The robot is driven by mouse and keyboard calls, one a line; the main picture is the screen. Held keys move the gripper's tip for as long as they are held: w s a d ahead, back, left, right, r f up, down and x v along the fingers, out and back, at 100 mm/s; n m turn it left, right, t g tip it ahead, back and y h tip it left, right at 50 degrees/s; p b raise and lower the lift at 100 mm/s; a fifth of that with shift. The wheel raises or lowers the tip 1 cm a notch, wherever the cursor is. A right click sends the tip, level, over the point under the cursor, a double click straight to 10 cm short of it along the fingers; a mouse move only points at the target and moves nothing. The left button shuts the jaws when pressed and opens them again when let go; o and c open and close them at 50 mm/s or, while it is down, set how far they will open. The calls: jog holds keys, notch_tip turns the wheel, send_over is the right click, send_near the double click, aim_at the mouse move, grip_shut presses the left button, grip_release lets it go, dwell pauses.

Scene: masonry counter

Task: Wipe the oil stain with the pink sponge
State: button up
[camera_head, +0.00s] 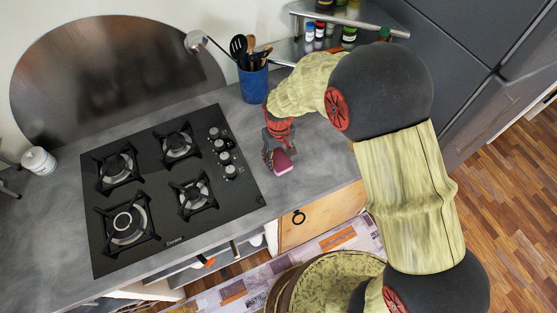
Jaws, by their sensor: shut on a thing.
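The pink sponge (283,162) is at the counter to the right of the black gas stove. My gripper (273,154) points down and is shut on the sponge. The sponge is low, close to the grey counter surface (325,163); I cannot tell whether it touches it. My gripper partly covers the sponge. No oil stain is clearly visible; the counter under and behind my gripper is partly hidden.
The black gas stove (255,193) with its knobs lies left of my gripper. A blue utensil holder (254,84) stands behind it. A metal shelf (360,22) with small bottles is at the back right. A white jar (38,160) stands far left. Wooden drawers (325,212) are below the counter edge.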

jog(key=shift+r+p, duration=1.55)
jog(key=shift+r, duration=1.15)
